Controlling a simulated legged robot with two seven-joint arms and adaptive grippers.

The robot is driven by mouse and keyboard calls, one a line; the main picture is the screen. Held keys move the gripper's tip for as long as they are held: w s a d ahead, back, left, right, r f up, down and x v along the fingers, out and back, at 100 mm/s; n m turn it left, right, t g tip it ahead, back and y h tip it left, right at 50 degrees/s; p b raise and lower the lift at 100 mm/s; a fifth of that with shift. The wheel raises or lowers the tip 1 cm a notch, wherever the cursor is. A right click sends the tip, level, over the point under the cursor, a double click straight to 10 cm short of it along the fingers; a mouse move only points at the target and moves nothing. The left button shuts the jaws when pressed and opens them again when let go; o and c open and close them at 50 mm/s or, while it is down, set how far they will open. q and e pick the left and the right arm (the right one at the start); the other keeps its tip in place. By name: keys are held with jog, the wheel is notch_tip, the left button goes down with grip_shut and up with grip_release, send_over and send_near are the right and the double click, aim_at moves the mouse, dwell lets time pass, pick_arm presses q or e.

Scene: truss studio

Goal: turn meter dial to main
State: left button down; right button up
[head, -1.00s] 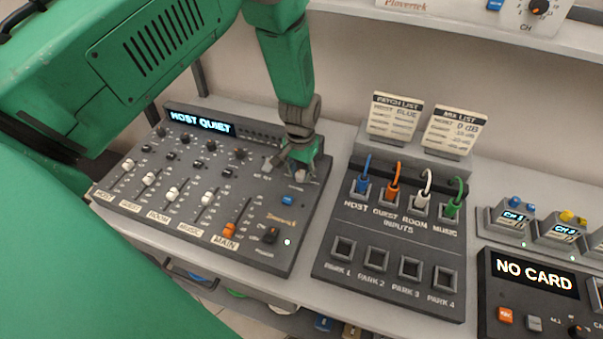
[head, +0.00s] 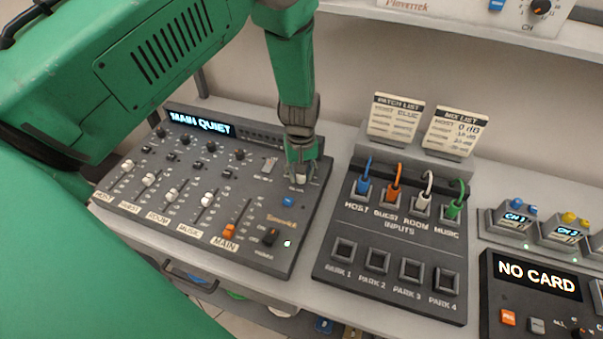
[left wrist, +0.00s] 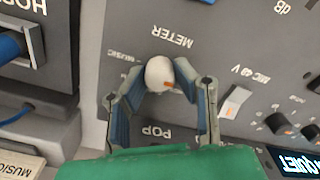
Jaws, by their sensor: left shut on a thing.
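The mixer (head: 205,180) stands on the bench, and its display (head: 200,123) reads MAIN QUIET. My left gripper (head: 299,178) is at the mixer's upper right, over the meter dial. The METER and MUSIC lettering beside the dial is readable there; the fingers and palm cover other lettering. In the head view the gripper mostly hides the dial. My right gripper is not in view.
Right of the mixer is a patch panel (head: 390,250) with blue, orange, white and green cables plugged in. Two cards (head: 396,117) stand behind it. A unit reading NO CARD (head: 537,275) is at the far right. A shelf (head: 450,20) runs above.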

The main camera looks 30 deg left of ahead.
pick_arm(q)
jog(key=shift+w+r, duration=0.15)
jog(key=shift+w, duration=0.15)
jog(key=c, duration=1.4)
grip_release()
jog(key=shift+c, duration=0.2)
jog(key=shift+o, duration=0.7)
jog(key=shift+s, duration=0.1)
notch_tip(320, 180, up, 12)
jog(key=shift+f, duration=0.2)
